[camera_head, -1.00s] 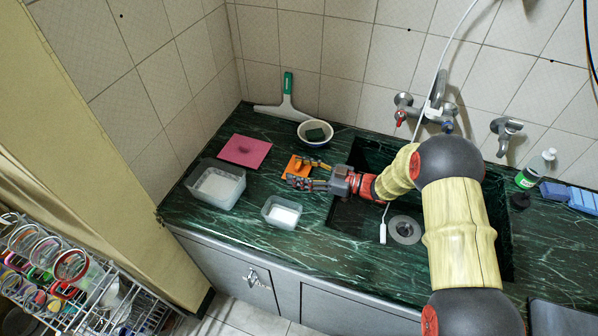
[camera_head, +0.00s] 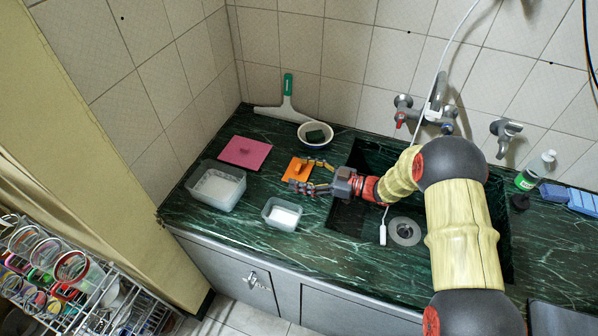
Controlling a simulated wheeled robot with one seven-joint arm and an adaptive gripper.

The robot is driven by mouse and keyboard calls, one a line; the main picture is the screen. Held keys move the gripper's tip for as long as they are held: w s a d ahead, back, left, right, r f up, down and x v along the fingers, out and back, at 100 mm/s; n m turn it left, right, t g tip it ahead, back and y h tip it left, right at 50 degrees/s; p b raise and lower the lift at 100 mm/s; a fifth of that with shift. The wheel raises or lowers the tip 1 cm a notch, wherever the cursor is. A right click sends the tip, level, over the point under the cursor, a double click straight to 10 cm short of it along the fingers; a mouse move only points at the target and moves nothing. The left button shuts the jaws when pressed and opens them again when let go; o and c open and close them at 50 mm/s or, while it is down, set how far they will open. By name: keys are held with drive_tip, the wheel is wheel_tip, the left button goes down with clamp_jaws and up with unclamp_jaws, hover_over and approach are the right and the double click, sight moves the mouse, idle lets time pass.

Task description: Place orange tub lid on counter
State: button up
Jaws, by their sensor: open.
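The orange tub lid (camera_head: 297,170) lies flat on the dark green marble counter (camera_head: 250,225), left of the sink. My gripper (camera_head: 303,175) is open at the lid's right side, with its fingers pointing left and partly covering the lid in this view. Whether a finger touches the lid cannot be told. A small clear tub (camera_head: 282,214) with white contents stands in front of the lid, and a larger clear tub (camera_head: 216,186) stands to its left.
A pink square lid (camera_head: 245,152) lies at the back left. The sink (camera_head: 420,200) opens to the right, under my arm. A dish rack (camera_head: 70,280) stands at the lower left.

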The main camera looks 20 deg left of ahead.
drive_tip(key=d, duration=0.3)
drive_tip(key=d+p, duration=0.1)
drive_tip(key=d, duration=0.3)
drive_tip(key=d+p, duration=0.1)
drive_tip(key=d, duration=0.3)
drive_tip(key=shift+s+d+r, duration=0.1)
drive_tip(key=shift+s+r, duration=0.15)
drive_tip(key=shift+s, duration=0.1)
